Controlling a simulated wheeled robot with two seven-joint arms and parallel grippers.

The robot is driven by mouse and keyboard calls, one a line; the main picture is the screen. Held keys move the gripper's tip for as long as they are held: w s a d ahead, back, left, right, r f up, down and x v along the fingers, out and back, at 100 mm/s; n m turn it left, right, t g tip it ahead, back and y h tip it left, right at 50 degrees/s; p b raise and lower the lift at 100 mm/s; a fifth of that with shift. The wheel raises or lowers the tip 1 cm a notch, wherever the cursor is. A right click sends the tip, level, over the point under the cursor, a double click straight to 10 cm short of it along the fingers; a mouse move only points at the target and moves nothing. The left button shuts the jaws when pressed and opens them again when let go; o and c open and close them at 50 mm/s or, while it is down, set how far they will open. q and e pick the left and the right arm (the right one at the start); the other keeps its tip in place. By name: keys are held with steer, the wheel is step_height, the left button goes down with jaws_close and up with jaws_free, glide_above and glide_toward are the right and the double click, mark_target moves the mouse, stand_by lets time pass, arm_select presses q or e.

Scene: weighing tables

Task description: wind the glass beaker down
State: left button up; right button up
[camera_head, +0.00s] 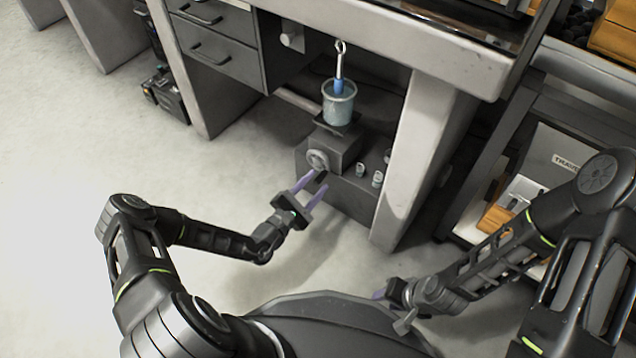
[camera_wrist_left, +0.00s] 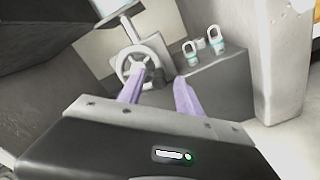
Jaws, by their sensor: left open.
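The glass beaker (camera_head: 340,108) stands upright on a small plate on top of a grey lift block (camera_head: 338,145), under the table. A blue weight (camera_head: 339,87) hangs from a hook and its lower part is inside the beaker. A grey handwheel (camera_head: 317,160) with a dark crank knob (camera_head: 321,177) is on the block's front; the wheel also shows in the left wrist view (camera_wrist_left: 137,64). My left gripper (camera_head: 307,184) is open, its purple fingers pointing at the wheel, close to the knob. I cannot tell if they touch.
A drawer unit (camera_head: 215,45) is at the left. The floor (camera_head: 190,190) before the table is clear.

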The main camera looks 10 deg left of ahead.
arm_select(q)
steer(key=shift+x, duration=0.9)
steer(key=shift+c, duration=0.5)
jaws_close()
